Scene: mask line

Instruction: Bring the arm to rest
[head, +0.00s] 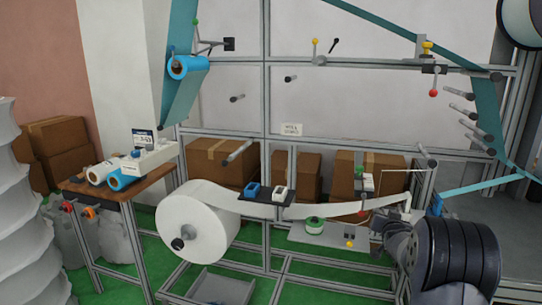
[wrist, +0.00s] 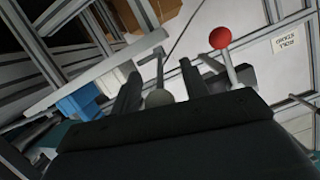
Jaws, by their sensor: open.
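My gripper (head: 380,227) is at the lower right of the head view, near the right end of the white web (head: 335,208). In the wrist view my gripper (wrist: 160,78) has its two dark fingers apart. A pale round knob (wrist: 158,98) on a thin lever shows in the gap between them; I cannot tell whether it touches a finger. A red ball lever (wrist: 220,38) stands just right of the fingers. My dark ringed arm (head: 455,262) fills the lower right corner of the head view.
The metal frame (head: 265,120) spans the scene. A large white roll (head: 192,222) hangs at centre left. A wooden bench (head: 85,187) stands left, with cardboard boxes (head: 220,160) behind the frame. A blue web (head: 480,100) runs down the right. Green floor shows below.

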